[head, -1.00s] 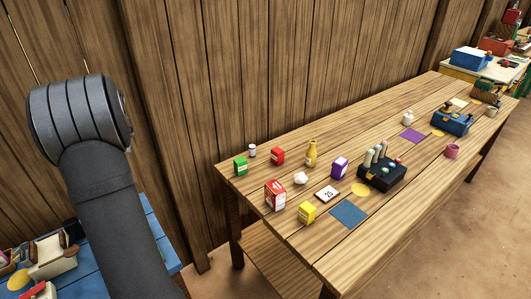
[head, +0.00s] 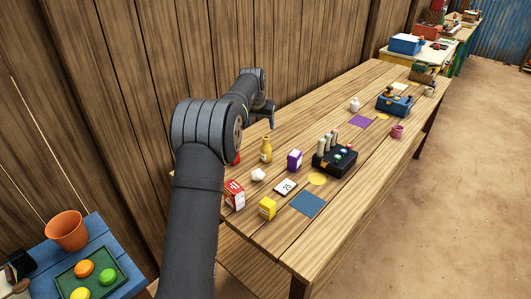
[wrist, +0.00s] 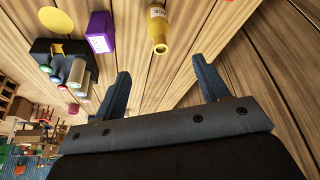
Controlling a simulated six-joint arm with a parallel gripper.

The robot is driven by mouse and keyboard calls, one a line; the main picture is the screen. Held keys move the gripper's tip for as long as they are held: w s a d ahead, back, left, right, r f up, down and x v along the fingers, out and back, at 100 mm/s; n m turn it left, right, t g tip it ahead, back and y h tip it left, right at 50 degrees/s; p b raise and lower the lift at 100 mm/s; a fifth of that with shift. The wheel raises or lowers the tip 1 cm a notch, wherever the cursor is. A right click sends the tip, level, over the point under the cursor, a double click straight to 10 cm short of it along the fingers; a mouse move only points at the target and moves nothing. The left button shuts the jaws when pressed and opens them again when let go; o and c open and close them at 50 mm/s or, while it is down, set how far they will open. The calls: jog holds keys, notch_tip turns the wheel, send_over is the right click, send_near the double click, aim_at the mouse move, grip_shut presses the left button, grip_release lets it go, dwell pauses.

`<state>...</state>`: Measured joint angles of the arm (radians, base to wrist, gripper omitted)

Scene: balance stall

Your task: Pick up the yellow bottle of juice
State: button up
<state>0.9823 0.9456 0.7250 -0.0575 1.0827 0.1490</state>
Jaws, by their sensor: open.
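The yellow bottle of juice (head: 266,150) stands upright on the wooden table, near the wall side, in the head view. It also shows in the wrist view (wrist: 158,30), upper middle, ahead of the fingertips with its label partly in view. My gripper (wrist: 160,82) is open and empty, its two dark fingers spread apart. The bottle is not between the fingers and nothing touches it. In the head view my gripper (head: 266,112) is small and partly hidden by my arm, near the wall beyond the bottle.
A purple box (head: 294,159) and a white round item (head: 258,174) stand close to the bottle. A black holder (head: 335,158) with pale cylinders is to its right. A red-and-white carton (head: 234,195) and yellow box (head: 267,207) stand nearer. The plank wall (head: 300,45) is behind.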

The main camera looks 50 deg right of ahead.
aim_at(265, 146)
jog(key=x, duration=1.2)
jog(key=shift+s+d+f, duration=0.15)
jog(key=shift+a+x, duration=0.1)
jog(key=shift+x, duration=1.15)
jog(key=shift+a+x, duration=0.15)
jog(key=shift+x, duration=1.1)
jog(key=shift+s+f, duration=0.1)
jog(key=c, duration=1.2)
jog(key=shift+c, duration=0.2)
